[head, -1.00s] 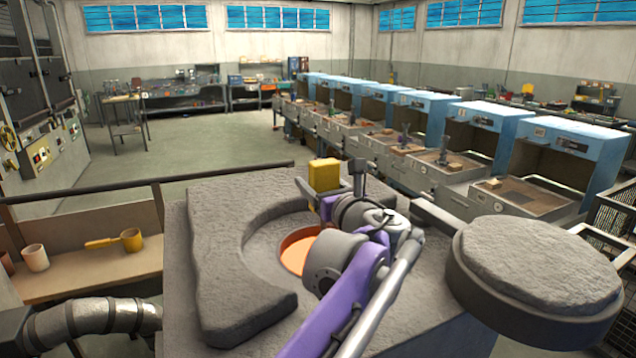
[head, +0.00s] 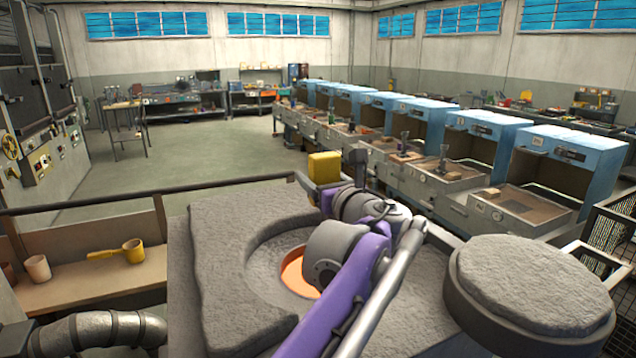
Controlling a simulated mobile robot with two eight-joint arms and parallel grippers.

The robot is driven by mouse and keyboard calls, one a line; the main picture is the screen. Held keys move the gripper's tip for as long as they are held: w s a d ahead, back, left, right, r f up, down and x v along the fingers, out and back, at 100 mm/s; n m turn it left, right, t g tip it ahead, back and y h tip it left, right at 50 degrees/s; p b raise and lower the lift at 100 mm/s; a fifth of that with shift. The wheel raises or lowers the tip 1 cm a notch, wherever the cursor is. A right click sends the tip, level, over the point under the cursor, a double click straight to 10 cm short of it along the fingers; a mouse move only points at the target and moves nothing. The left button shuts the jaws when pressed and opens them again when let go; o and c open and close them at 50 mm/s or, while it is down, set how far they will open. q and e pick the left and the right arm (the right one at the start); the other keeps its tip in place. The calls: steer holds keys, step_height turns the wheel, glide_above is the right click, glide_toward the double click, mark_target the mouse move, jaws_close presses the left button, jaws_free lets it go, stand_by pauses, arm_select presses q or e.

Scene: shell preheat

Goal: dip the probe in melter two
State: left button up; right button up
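A grey melter (head: 228,270) fills the lower middle, with a round well holding glowing orange melt (head: 294,272). No number shows on it. My purple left arm crosses in front and covers the well's right side. Its gripper (head: 332,178) is beyond the melt, above the melter's far side. Grey fingers flank a yellow block (head: 324,168), apparently the probe's handle, and seem shut on it. The probe's lower part and tip are hidden behind the arm. The melter's thick round lid (head: 535,278) is swung to the right, off the well. My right gripper is not in view.
A dark rail (head: 110,203) runs behind the melter. Blue-hooded benches (head: 475,140) line the right. Open floor (head: 210,150) lies beyond the rail.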

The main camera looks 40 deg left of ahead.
mark_target(321, 153)
arm_select(q)
step_height(321, 153, up, 3)
steer(key=shift+r+p, duration=0.1)
steer(key=shift+p, duration=0.45)
steer(key=shift+r, duration=1.05)
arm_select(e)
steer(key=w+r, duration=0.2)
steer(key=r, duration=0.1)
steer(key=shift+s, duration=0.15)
